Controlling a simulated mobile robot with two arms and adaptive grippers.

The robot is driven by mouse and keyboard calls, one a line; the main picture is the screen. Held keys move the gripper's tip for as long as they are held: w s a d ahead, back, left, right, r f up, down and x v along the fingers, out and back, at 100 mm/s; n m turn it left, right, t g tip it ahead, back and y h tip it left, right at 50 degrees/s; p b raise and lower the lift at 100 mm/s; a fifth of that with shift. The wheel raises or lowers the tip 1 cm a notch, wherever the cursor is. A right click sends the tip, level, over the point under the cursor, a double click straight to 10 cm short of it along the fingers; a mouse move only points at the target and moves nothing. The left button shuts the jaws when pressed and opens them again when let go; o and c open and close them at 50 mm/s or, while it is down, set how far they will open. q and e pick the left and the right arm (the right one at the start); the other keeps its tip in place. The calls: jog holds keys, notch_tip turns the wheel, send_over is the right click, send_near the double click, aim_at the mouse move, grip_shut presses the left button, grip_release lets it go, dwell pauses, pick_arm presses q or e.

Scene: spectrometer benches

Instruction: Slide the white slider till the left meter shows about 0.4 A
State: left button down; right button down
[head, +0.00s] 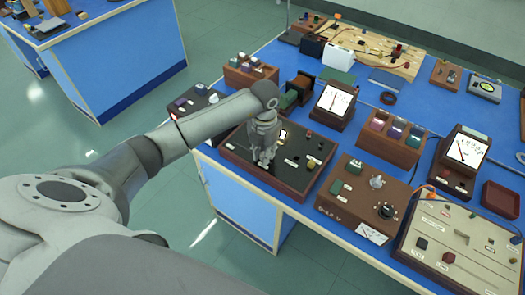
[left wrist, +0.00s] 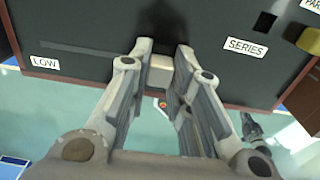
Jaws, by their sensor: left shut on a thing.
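My left gripper (head: 264,157) reaches down over the dark panel box (head: 232,151) in the head view. In the left wrist view its fingers (left wrist: 163,56) are shut on the white slider (left wrist: 160,75), a small pale block between the fingertips. The slider sits at the slot (left wrist: 80,48), which runs left towards the LOW label (left wrist: 45,63); the SERIES label (left wrist: 246,47) is to the right. The left meter (head: 335,100) has a white dial in a brown case behind the box; its needle is too small to read exactly.
A second meter (head: 466,150) stands farther right. A brown box with knobs (head: 363,191) is right of the panel box. A rack with coloured tops (head: 388,138) stands behind it. The blue bench's front edge (head: 310,222) is close to the panel box.

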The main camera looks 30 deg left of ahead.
pick_arm(q)
jog(key=c, duration=1.3)
grip_release()
jog(key=shift+a, duration=0.1)
jog(key=shift+c, duration=0.2)
jog(key=shift+r, duration=0.1)
notch_tip(320, 180, up, 12)
jog(key=shift+f, duration=0.1)
